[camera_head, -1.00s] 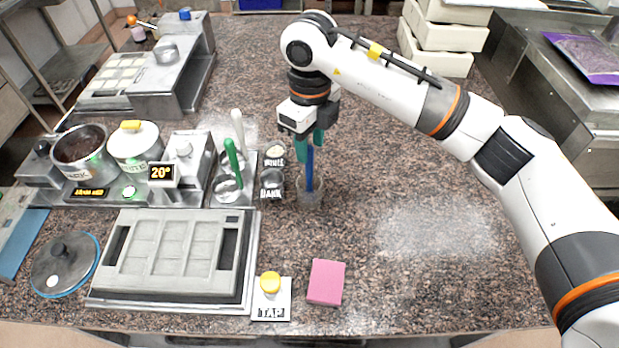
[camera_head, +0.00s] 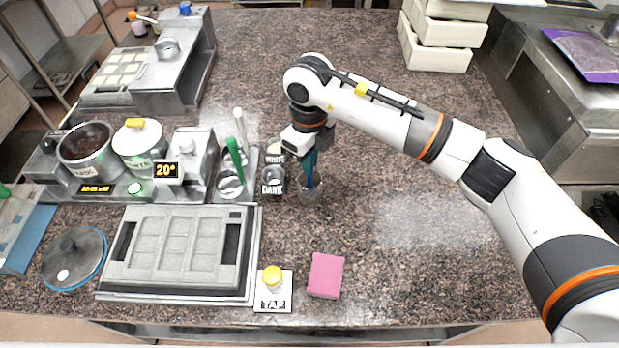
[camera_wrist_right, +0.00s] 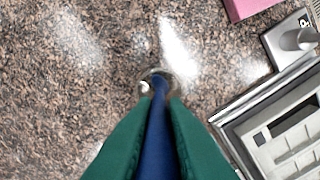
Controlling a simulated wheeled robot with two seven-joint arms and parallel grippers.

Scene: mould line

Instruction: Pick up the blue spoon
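The blue spoon (camera_head: 310,178) stands handle up in a small clear cup (camera_head: 309,196) right of the dark-chocolate pot. My right gripper (camera_head: 308,163) points down over the cup, its green fingers on either side of the handle. In the right wrist view the blue handle (camera_wrist_right: 158,135) fills the space between the fingers (camera_wrist_right: 159,108), with no gap seen, so the gripper looks shut on it. The spoon's lower end is in the cup (camera_wrist_right: 157,79). My left gripper is not recognisable in view.
A green spoon (camera_head: 234,155) and a white spoon (camera_head: 240,125) stand nearby. The counter to the right is clear.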

